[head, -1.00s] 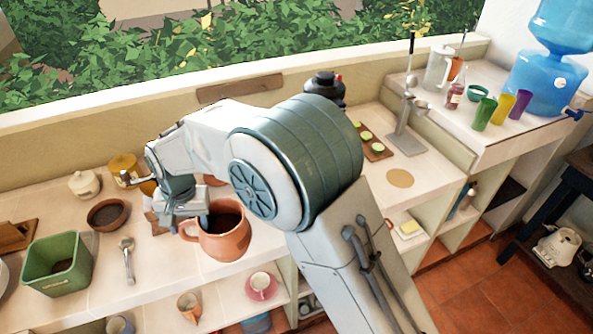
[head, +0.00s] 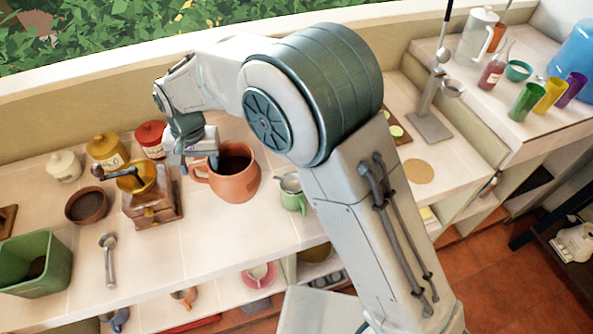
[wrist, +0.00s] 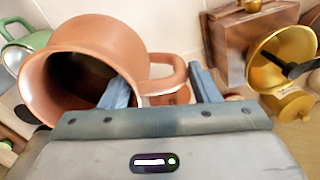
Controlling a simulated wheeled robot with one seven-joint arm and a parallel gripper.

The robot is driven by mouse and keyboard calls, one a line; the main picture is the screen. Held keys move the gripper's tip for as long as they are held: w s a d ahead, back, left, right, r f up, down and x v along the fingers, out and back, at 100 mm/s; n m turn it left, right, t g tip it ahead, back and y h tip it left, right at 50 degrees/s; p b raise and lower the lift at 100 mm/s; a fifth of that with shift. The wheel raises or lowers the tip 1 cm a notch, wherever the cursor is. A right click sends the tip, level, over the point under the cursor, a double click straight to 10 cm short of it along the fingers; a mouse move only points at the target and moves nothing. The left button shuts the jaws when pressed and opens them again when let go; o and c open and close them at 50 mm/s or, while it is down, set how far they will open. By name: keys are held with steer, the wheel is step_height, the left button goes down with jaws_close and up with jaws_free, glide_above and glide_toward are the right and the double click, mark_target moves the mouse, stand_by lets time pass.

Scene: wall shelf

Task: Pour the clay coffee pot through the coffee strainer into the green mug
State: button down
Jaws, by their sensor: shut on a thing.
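The clay coffee pot (head: 238,183) is a wide reddish-brown pot with dark contents, near the middle of the counter in the head view. My gripper (head: 198,163) is shut on its handle, at the pot's left side. In the wrist view the handle (wrist: 172,85) lies between the two blue fingers, with the pot body (wrist: 100,38) to the left. The pot looks about upright; I cannot tell how far it is above the counter. The green mug (head: 295,203) stands just right of the pot, partly beside my arm. A greyish round thing, possibly the coffee strainer (head: 290,183), shows at its mouth.
A coffee grinder (head: 150,205) with a brass top stands left of the pot. A brown bowl (head: 87,206), a spoon (head: 108,258) and a green bin (head: 37,265) lie farther left. Lidded jars (head: 106,150) stand behind. Lower shelves hold cups (head: 258,275).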

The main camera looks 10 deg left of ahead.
mark_target(243, 146)
steer(key=shift+s+a+r, duration=0.1)
steer(key=shift+s+r, duration=0.1)
steer(key=shift+r, duration=0.05)
steer(key=shift+w+d+r+y, duration=0.2)
steer(key=shift+d+r+y, duration=0.3)
steer(key=shift+d, duration=0.05)
steer(key=shift+w+d+r+y, duration=0.15)
steer(key=shift+d+r+y, duration=0.3)
steer(key=shift+d+y, duration=0.05)
steer(key=w+d+r+g+y+b, duration=0.1)
steer(key=d+r+g+y+b, duration=0.1)
steer(key=d+y+b, duration=0.3)
steer(key=shift+w+d+r+b, duration=0.35)
steer(key=shift+w+d+r+g+y+b, duration=0.1)
steer(key=shift+w+d+g+y+b, duration=0.1)
steer(key=shift+d+y+b, duration=0.55)
steer(key=shift+w+d+r+g+y+b, duration=0.1)
steer(key=shift+d+g+y+b, duration=0.15)
steer(key=shift+b, duration=0.9)
steer(key=shift+w+d+g+y+b, duration=0.15)
steer(key=shift+d+y+b, duration=0.4)
steer(key=shift+b, duration=0.4)
stand_by(3.0)
